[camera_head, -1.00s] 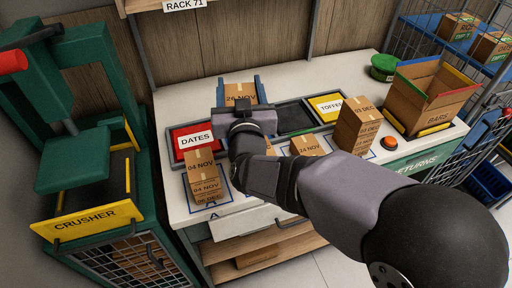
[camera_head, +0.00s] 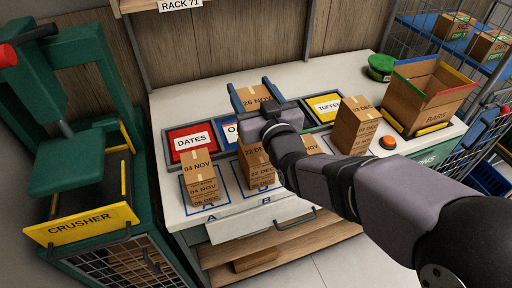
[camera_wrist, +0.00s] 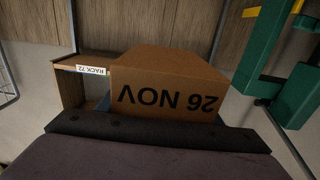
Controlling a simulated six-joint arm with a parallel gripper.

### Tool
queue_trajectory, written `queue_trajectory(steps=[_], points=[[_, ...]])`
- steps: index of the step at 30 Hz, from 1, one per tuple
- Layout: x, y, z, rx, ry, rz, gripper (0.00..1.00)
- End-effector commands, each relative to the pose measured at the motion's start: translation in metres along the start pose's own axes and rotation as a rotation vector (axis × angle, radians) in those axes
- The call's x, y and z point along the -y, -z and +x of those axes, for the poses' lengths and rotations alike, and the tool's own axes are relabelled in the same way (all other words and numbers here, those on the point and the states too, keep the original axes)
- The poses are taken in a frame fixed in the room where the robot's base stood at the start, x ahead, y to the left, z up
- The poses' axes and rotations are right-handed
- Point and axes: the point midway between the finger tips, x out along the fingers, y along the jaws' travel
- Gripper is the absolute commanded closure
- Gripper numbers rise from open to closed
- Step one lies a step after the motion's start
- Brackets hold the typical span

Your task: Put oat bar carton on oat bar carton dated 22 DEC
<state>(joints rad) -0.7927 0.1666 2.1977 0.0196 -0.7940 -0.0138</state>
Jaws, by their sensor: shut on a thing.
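My gripper (camera_head: 252,94) is shut on an oat bar carton dated 26 NOV (camera_head: 257,100), held up over the back part of the counter. Its blue fingers are on either side of the carton. The held carton fills the middle of the wrist view (camera_wrist: 168,95), with its date upside down. The carton dated 22 DEC (camera_head: 252,151) tops a stack on the marked square B, in front of and below the held carton. The two are apart. My wrist hides part of this stack's right side.
A stack topped by a 04 NOV carton (camera_head: 197,164) stands on square A. A 03 DEC stack (camera_head: 356,122) stands to the right, with another carton (camera_head: 311,144) partly behind my arm. Red DATES (camera_head: 190,142) and yellow TOFFEE (camera_head: 325,105) trays lie behind. The crusher (camera_head: 82,226) is at left.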

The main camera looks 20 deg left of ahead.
Motion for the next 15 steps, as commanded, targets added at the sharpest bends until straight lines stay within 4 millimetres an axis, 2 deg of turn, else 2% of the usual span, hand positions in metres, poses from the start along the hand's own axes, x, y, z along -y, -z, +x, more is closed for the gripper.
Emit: queue_trajectory(steps=[7,15], points=[[0.002,-0.009,0.001,0.001,0.009,0.0,0.69],[0.002,-0.047,0.001,0.004,0.008,0.0,0.69]])
